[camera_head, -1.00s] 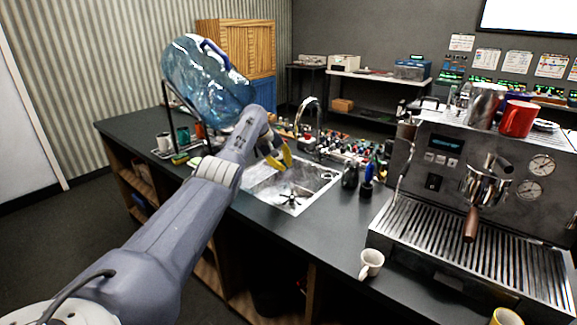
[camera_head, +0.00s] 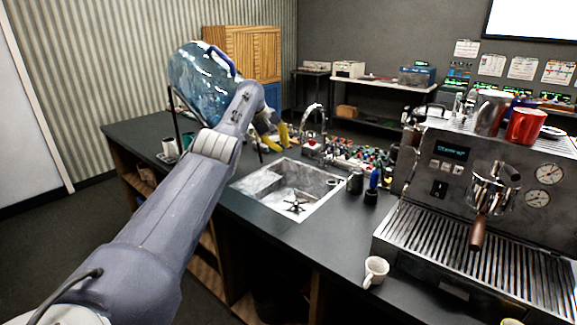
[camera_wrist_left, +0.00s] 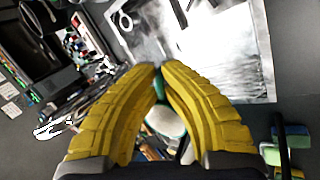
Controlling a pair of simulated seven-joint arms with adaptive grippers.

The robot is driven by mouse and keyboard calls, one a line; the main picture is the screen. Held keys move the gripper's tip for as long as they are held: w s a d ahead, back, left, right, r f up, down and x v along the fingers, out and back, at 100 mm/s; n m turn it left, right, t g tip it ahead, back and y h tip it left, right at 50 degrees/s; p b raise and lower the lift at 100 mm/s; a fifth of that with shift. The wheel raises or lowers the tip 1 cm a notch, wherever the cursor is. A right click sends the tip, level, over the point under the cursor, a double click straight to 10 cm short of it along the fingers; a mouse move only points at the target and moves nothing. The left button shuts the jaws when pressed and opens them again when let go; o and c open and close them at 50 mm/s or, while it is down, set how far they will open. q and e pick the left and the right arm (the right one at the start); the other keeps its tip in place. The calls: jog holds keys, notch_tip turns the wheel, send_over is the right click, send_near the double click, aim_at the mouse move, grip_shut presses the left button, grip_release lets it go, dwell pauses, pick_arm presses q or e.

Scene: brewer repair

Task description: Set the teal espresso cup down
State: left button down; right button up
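My left gripper (camera_head: 274,142) is over the counter just behind the sink, its yellow fingers pointing down. In the left wrist view its fingertips (camera_wrist_left: 160,70) nearly meet, with a narrow teal strip of the teal espresso cup (camera_wrist_left: 158,86) between them. A pale rounded surface shows below that strip, between the fingers. Most of the cup is hidden by the fingers, and in the head view I cannot make it out. I cannot tell whether its base touches the counter. My right gripper is not in view.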

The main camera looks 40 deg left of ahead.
pick_arm(q)
jog(key=s+a+r+n, duration=0.1)
jog(key=s+a+r, duration=0.2)
jog(key=r, duration=0.4)
jog(key=s+a+r+n+y, duration=0.1)
jog(key=s+a+r, duration=0.2)
jog(key=r, duration=0.4)
jog(key=s+a+r+n, duration=0.1)
jog(key=s+a+r, duration=0.2)
jog(key=r, duration=0.4)
jog(key=shift+s+a+r, duration=0.25)
jog(key=shift+s+r, duration=0.15)
jog(key=shift+s, duration=0.1)
dwell(0.4)
jog(key=shift+r, duration=0.1)
jog(key=s+a+r+n+y, duration=0.1)
jog(key=s+a+r+n, duration=0.1)
jog(key=s+a+r, duration=0.2)
jog(key=s+a+r+n+y, duration=0.1)
jog(key=s+a+r, duration=0.3)
jog(key=s+r, duration=0.4)
jog(key=s+n, duration=0.1)
jog(key=s, duration=0.1)
jog(key=shift+s+a+r, duration=0.15)
jog(key=shift+s+r, duration=0.2)
jog(key=shift+s, duration=0.05)
jog(key=shift+s+a+r, duration=0.15)
jog(key=shift+s+r, duration=0.15)
jog(key=shift+s, duration=0.25)
